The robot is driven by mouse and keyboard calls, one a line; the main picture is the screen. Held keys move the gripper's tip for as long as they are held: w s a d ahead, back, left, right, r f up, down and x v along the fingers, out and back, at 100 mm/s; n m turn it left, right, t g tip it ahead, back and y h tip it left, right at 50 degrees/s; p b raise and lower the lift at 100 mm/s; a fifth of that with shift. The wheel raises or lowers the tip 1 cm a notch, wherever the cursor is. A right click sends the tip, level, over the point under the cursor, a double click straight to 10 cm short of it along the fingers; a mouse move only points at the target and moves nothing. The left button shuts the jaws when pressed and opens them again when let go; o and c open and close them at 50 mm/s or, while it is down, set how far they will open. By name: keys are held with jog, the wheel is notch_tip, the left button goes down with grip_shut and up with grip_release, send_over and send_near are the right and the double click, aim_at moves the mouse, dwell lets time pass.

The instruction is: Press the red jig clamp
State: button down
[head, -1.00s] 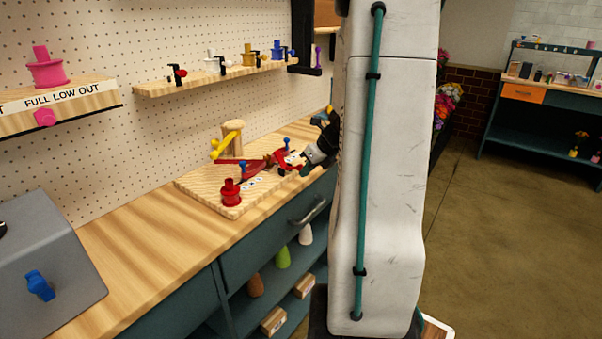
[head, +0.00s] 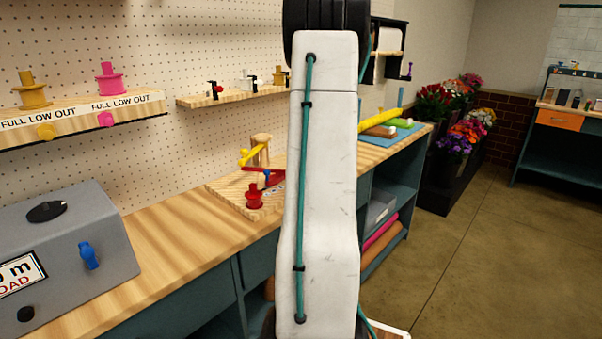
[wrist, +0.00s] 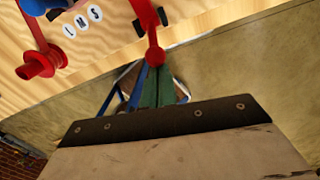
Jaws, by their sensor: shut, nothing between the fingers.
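The red jig clamp (head: 263,171) is on the wooden jig board (head: 226,191) on the workbench, partly hidden by my arm in the head view. In the wrist view a red lever with a rounded end (wrist: 153,30) reaches down from the board's edge. My gripper (wrist: 154,72) shows there as narrow green fingers, shut and empty, right at the lever's rounded end. I cannot tell whether they touch. The head view does not show my gripper; my arm blocks it. A red flanged spool (head: 254,197) stands at the board's near corner and a yellow lever (head: 254,153) further back.
A grey box (head: 70,245) with a blue knob stands on the bench at left. A pegboard shelf (head: 225,98) holds small fittings. A blue mat (head: 375,139) with coloured items lies farther along. Flowers (head: 460,130) stand beyond the bench; floor to the right is open.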

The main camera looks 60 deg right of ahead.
jog(key=shift+w+d+r, duration=0.15)
jog(key=shift+w+r, duration=0.2)
jog(key=shift+w, duration=0.4)
jog(key=shift+w+d+r, duration=0.15)
jog(key=shift+w+r, duration=0.05)
jog(key=shift+w, duration=0.1)
jog(key=shift+w+r, duration=0.2)
jog(key=shift+w, duration=0.1)
jog(key=shift+s, duration=0.25)
notch_tip(320, 180, up, 9)
jog(key=shift+s+a, duration=0.2)
jog(key=shift+s, duration=0.2)
jog(key=shift+f, duration=0.1)
